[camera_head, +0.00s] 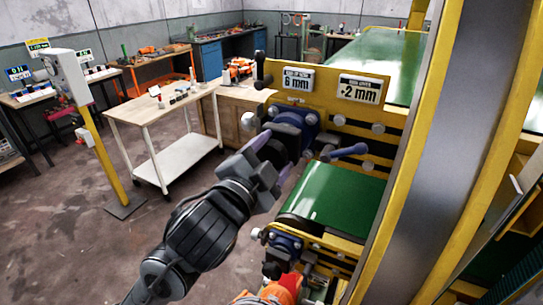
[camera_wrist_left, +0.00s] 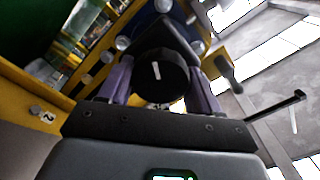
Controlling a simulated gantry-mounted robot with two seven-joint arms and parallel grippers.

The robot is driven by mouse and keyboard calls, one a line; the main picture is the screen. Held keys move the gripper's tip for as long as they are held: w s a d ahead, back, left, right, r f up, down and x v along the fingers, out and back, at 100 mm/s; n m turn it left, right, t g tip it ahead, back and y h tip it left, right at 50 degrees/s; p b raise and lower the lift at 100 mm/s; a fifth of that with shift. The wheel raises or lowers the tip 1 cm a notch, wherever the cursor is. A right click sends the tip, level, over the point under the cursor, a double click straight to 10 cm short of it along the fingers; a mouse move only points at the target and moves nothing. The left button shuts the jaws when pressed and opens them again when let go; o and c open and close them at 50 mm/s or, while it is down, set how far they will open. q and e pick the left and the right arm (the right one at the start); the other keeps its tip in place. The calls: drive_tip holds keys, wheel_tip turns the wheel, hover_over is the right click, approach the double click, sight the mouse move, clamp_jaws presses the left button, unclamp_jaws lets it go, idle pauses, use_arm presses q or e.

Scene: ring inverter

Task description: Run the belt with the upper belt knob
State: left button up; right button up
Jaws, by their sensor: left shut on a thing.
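The upper belt knob (camera_wrist_left: 160,76) is round and black with a white line on its face. In the left wrist view it sits between the two purple fingers of my left gripper (camera_wrist_left: 160,88), which is shut on it. In the head view my left gripper (camera_head: 273,160) reaches the front of the machine, and its fingers hide most of the knob. A dark blue housing (camera_head: 297,122) is just behind the fingers. A green belt (camera_head: 338,203) lies below and to the right, and another green belt (camera_head: 385,55) is higher up. My right gripper is not in view.
A blue-handled crank (camera_head: 346,152) sticks out close to the right of my left gripper. Signs reading 6 mm (camera_head: 298,79) and .2 mm (camera_head: 360,89) stand above. A yellow post (camera_head: 105,160) and white cart (camera_head: 172,163) stand left, with open floor between.

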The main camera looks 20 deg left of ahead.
use_arm(q)
drive_tip(key=n, duration=0.4)
drive_tip(key=shift+n, duration=0.4)
drive_tip(key=n, duration=0.3)
drive_tip(key=shift+n+p, duration=0.3)
drive_tip(key=shift+p, duration=0.05)
drive_tip(key=n+p, duration=0.1)
drive_tip(key=n, duration=0.2)
drive_tip(key=shift+a+r+n+p, duration=0.1)
drive_tip(key=shift+n+p, duration=0.2)
drive_tip(key=shift+p, duration=0.05)
drive_tip(key=shift+n+p, duration=1.15)
drive_tip(key=shift+n, duration=0.65)
drive_tip(key=o, duration=1)
drive_tip(key=shift+w, duration=0.1)
